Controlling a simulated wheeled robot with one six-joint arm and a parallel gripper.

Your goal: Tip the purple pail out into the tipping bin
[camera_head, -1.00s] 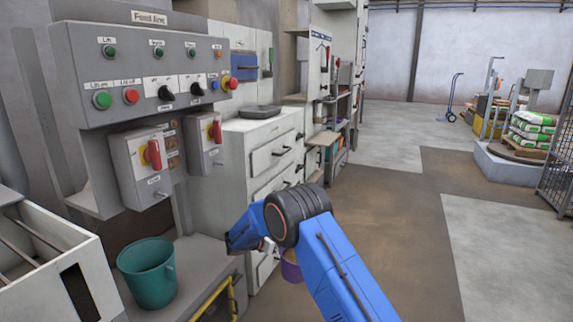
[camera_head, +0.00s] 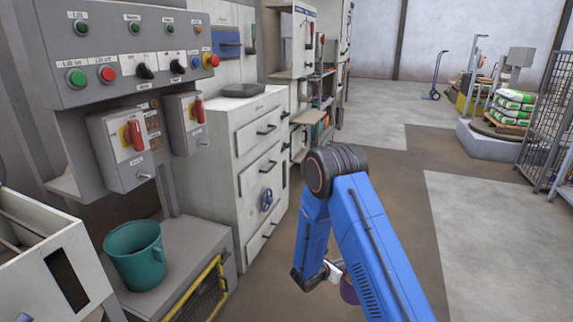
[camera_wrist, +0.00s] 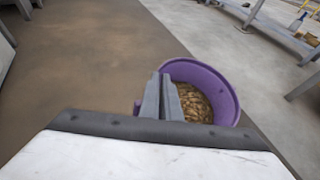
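The purple pail (camera_wrist: 228,82) holds brown pellets and shows in the wrist view, open mouth toward the camera. My gripper (camera_wrist: 168,98) has its two grey fingers close together at the pail's near side, with a bit of purple showing on their left; it is shut on the pail. In the head view only a strip of the pail (camera_head: 348,290) shows, mostly hidden behind my blue arm. A white open-topped box with bars (camera_head: 75,240) stands at the lower left; I cannot tell whether it is the tipping bin.
A teal bucket (camera_head: 136,258) stands on a grey bench beside the white box, under a control panel (camera_head: 125,45). A white drawer cabinet (camera_head: 228,150) is beyond it. Stacked sacks (camera_head: 512,105) and a mesh cage (camera_head: 545,125) are at right. The middle floor is open.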

